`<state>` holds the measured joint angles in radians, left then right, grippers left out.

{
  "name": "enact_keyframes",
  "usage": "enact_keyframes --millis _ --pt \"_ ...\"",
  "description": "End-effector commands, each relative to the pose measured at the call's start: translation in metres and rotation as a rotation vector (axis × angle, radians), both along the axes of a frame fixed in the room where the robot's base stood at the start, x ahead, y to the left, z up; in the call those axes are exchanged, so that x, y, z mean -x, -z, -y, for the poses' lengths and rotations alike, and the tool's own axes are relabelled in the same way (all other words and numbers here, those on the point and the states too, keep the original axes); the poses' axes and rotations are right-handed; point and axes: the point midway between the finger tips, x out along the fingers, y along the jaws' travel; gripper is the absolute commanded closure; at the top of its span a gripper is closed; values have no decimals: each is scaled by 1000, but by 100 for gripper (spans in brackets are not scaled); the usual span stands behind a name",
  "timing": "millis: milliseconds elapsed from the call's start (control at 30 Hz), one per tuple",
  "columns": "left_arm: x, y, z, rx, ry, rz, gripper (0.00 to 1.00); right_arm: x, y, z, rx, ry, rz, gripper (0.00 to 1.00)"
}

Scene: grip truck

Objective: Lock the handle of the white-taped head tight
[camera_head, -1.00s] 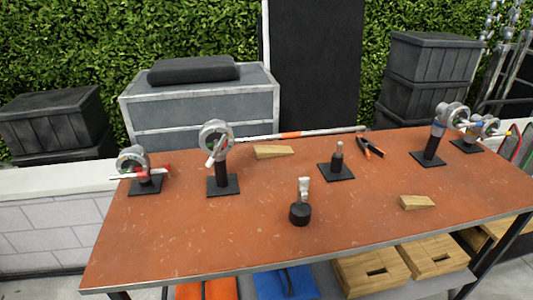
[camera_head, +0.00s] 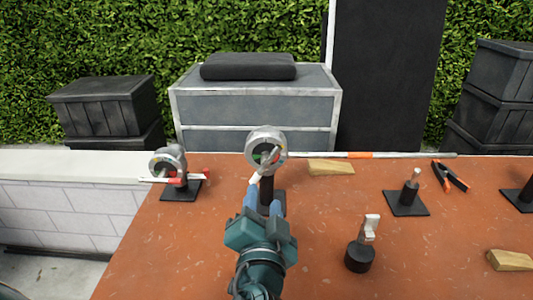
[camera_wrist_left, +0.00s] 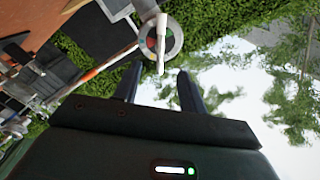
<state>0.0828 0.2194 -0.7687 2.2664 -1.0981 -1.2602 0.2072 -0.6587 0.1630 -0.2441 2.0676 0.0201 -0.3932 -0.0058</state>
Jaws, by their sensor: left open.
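The white-taped head (camera_head: 266,139) is a round grey clamp on a black stand in the middle-left of the table. Its white handle (camera_head: 262,167) slants down to the left across the front of the disc. In the left wrist view the handle (camera_wrist_left: 161,45) crosses the round head (camera_wrist_left: 172,45) just beyond my fingers. My left gripper (camera_head: 264,192) is open and empty, in front of and below the head, with its fingertips close to the handle's lower end. I cannot tell whether they touch. The gripper hides part of the stand. My right gripper is not in view.
A red-handled head (camera_head: 168,161) stands to the left. A rod with an orange band (camera_head: 360,155) runs right from the white-taped head. A wooden wedge (camera_head: 331,167), pliers (camera_head: 450,176), a small post (camera_head: 411,190) and a black-based fitting (camera_head: 361,257) stand to the right.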

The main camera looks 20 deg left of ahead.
Motion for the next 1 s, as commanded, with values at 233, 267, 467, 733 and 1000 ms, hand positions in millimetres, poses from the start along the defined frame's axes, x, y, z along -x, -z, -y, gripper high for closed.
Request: enact_keyframes --millis 233,267,467,733,1000 --pt "-28 -3 -9 -5 -2 2 59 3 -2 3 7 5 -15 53" --pt "-34 -3 -10 -6 -2 3 59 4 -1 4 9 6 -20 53" --pt "-76 -3 -23 -4 -2 1 59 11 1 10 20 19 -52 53" --pt "-116 0 -34 -4 -1 -2 59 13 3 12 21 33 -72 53" --pt "-126 1 -36 0 1 -1 59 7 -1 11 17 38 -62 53"
